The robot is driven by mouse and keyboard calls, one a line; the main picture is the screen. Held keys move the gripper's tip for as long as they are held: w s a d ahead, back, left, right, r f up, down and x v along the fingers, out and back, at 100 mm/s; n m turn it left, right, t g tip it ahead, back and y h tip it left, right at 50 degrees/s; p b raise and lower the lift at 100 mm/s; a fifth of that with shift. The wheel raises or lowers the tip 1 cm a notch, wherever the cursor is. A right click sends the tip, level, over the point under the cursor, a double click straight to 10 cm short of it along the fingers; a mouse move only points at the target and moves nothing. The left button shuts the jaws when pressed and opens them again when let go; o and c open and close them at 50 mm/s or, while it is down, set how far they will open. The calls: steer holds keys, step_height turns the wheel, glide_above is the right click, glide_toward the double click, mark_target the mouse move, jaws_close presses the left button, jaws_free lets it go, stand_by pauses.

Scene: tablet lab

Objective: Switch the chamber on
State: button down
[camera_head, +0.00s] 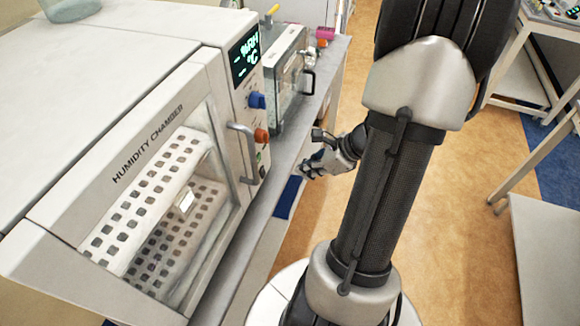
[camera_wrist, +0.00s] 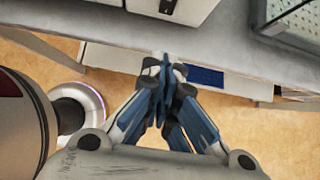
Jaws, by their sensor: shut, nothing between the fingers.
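The humidity chamber (camera_head: 135,135) fills the left of the head view, with a clear window over perforated shelves. Its front panel carries a dark display (camera_head: 245,57) with lit green "%RH" and "°C" marks, a blue knob (camera_head: 257,100) and an orange knob (camera_head: 261,135). Below the orange knob is a small dark switch-like part (camera_head: 262,171), too small to read. My gripper (camera_head: 306,169) is to the right of this panel, apart from it, over the bench's front edge. In the wrist view my gripper (camera_wrist: 166,66) is shut and empty, below the bench edge in the picture.
A bar handle (camera_head: 242,152) juts from the chamber's front. A smaller glass-fronted box (camera_head: 287,75) stands beyond the chamber on the bench (camera_head: 318,100). A grey table (camera_head: 545,255) is at the right. Open floor (camera_head: 440,220) lies between.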

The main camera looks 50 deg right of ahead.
mark_target(263, 172)
steer(key=b+x, duration=0.1)
steer(key=x, duration=0.2)
steer(key=w+b+x, duration=0.1)
steer(key=x, duration=0.3)
steer(key=r+b+x, duration=0.1)
steer(key=x, duration=0.2)
steer(key=shift+w+a+f, duration=0.1)
steer(key=shift+w+a, duration=0.25)
steer(key=shift+a, duration=0.1)
steer(key=shift+w+a+b, duration=0.2)
steer(key=shift+w+b, duration=0.1)
steer(key=shift+w, duration=0.2)
steer(key=f+b, duration=0.1)
steer(key=b, duration=0.1)
steer(key=shift+w+t+b, duration=0.15)
steer(key=shift+t+b, duration=0.2)
steer(key=shift+t, duration=0.05)
steer(key=shift+w+a+t+y+b, duration=0.2)
steer(key=shift+t+y+b, duration=0.15)
steer(key=shift+b, duration=0.6)
steer(key=shift+w+r, duration=0.1)
steer(key=shift+r, duration=0.05)
